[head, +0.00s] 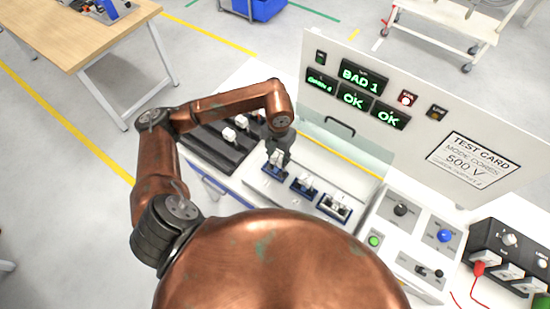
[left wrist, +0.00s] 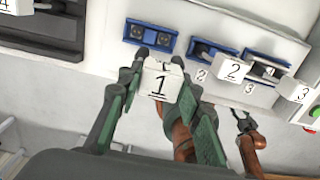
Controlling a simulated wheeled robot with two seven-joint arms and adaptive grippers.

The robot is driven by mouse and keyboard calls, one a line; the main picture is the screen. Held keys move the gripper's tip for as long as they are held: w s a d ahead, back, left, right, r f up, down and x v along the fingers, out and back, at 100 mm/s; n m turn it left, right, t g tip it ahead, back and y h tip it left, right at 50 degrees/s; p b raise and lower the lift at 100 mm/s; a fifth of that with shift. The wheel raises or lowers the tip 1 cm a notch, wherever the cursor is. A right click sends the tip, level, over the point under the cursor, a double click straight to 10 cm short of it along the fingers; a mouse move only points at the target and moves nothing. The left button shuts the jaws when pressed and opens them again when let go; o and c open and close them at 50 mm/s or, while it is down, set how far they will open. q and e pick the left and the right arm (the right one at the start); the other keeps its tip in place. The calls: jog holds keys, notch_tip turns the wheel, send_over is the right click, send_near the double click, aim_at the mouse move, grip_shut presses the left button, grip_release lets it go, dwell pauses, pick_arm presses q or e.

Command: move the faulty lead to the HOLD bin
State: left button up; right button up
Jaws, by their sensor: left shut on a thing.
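The display (head: 360,78) on the panel reads BAD 1, with OK and OK in the windows below it. My left gripper (head: 279,158) is over the leftmost blue socket on the bench. In the left wrist view, my left gripper (left wrist: 160,88) is shut on the white plug of lead 1 (left wrist: 158,80). Behind it, the blue socket (left wrist: 150,36) shows two bare holes, so the plug looks out of it. Plug 2 (left wrist: 233,70) and plug 3 (left wrist: 293,90) are at their blue sockets. My right gripper (left wrist: 243,122) shows small in the left wrist view, its jaws unclear. No HOLD label is readable.
A black rack (head: 222,145) with several white plugs stands left of the sockets. The upright panel (head: 420,120) rises behind them. A control box with knobs (head: 410,225) and a black unit with a red lead (head: 505,255) are at right.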

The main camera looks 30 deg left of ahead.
pick_arm(q)
jog(key=s+d+r+b, duration=0.2)
jog(key=s+d+r, duration=0.4)
jog(key=s+d, duration=0.1)
jog(key=shift+d+b, duration=0.35)
jog(key=shift+d, duration=0.15)
pick_arm(e)
jog(key=f, duration=0.3)
jog(key=shift+s+d+f, duration=0.1)
jog(key=shift+d, duration=0.2)
jog(key=shift+c, duration=0.2)
